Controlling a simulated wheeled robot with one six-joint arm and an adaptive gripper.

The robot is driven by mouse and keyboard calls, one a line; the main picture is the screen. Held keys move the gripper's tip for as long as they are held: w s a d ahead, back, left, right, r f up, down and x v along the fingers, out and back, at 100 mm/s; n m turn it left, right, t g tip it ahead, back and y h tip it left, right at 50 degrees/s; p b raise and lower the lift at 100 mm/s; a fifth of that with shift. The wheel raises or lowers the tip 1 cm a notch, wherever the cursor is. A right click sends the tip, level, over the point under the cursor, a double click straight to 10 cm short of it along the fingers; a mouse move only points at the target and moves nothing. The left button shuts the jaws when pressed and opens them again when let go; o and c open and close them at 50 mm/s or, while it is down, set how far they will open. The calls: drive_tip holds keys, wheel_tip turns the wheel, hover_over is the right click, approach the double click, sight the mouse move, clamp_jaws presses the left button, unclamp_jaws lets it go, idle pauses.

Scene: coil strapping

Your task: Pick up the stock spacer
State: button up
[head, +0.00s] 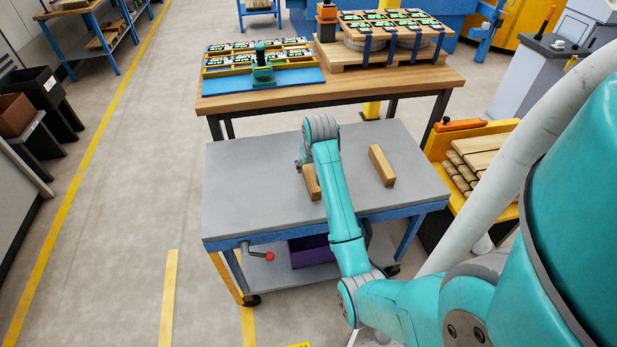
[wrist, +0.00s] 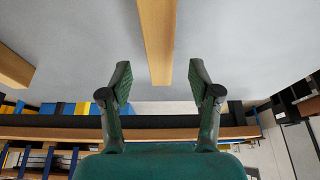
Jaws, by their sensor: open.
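Two plain wooden bars lie on the grey cart top (head: 250,180), and the frames do not tell which is the stock spacer. The left bar (head: 311,184) lies beside my forearm, which partly covers it. The right bar (head: 382,166) lies apart from it, uncovered. In the wrist view my gripper (wrist: 160,76) is open and empty, with the near bar (wrist: 158,40) running lengthwise to a spot between its fingertips, clear of both. The other bar (wrist: 12,66) shows at the left edge there. In the head view my wrist mostly hides the gripper.
A wooden workbench (head: 335,93) stands behind the cart, with a blue-based tray of parts (head: 263,78) and a strapped pallet stack (head: 385,45). A yellow bin of boards (head: 470,150) stands right of the cart. The cart top's left half is clear.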

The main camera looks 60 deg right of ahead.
sight(309, 172)
drive_tip(key=shift+x, duration=2.75)
drive_tip(key=shift+s+a, duration=0.15)
drive_tip(key=shift+a, duration=0.05)
clamp_jaws()
